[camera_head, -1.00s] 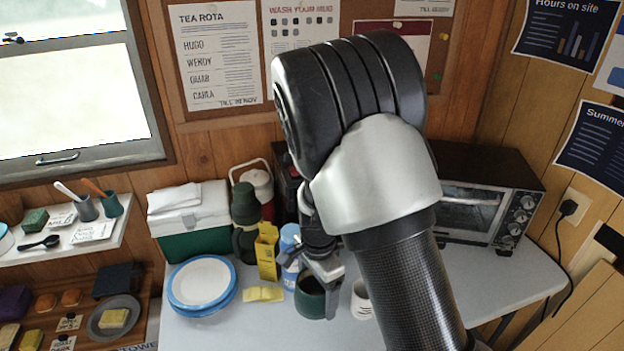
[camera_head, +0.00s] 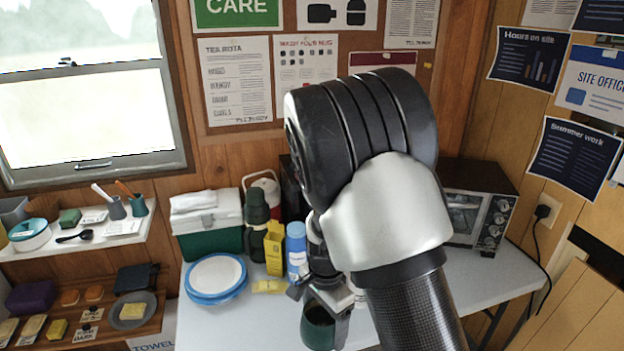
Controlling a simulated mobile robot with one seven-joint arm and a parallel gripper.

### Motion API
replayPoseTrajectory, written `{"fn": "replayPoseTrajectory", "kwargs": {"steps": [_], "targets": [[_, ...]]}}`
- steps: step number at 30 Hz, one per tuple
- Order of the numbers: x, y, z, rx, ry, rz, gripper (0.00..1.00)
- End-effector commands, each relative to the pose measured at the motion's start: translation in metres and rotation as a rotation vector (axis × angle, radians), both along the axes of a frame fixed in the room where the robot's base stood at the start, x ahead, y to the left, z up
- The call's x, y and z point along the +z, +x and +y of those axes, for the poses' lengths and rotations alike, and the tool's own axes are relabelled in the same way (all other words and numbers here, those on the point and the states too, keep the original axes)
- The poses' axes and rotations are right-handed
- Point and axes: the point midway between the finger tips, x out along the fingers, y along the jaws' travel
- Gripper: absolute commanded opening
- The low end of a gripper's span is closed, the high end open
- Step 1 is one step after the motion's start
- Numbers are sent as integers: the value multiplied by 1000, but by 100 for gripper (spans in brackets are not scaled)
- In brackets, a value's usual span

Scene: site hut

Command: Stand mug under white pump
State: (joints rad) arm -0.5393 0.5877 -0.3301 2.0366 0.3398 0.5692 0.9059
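A dark green mug (camera_head: 319,328) shows below my gripper (camera_head: 318,290) in the head view, over the near part of the table. The fingers overlap its rim and seem closed on it; my wrist hides part of the grip. A white-and-red jug (camera_head: 266,187) with a handle stands at the back of the table. It may be the white pump, but its front is mostly hidden by a dark green flask (camera_head: 256,207).
A blue spray can (camera_head: 296,248), a yellow carton (camera_head: 274,248) and a yellow cloth (camera_head: 270,286) are left of my gripper. Blue-rimmed plates (camera_head: 215,277) and a green-white cool box (camera_head: 207,226) stand farther left. A toaster oven (camera_head: 480,215) is at right. The right tabletop (camera_head: 470,285) is clear.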

Motion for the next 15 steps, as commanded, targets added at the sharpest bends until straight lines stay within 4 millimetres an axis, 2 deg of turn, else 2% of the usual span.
{"fn": "replayPoseTrajectory", "kwargs": {"steps": [1, 5, 12, 15], "targets": [[15, 3, -8, 42, 1, -4, 47], [39, 5, -26, 198, -1, -5, 47], [99, 7, -75, 588, -2, -3, 47], [118, 5, -92, 738, -3, -2, 47]]}}
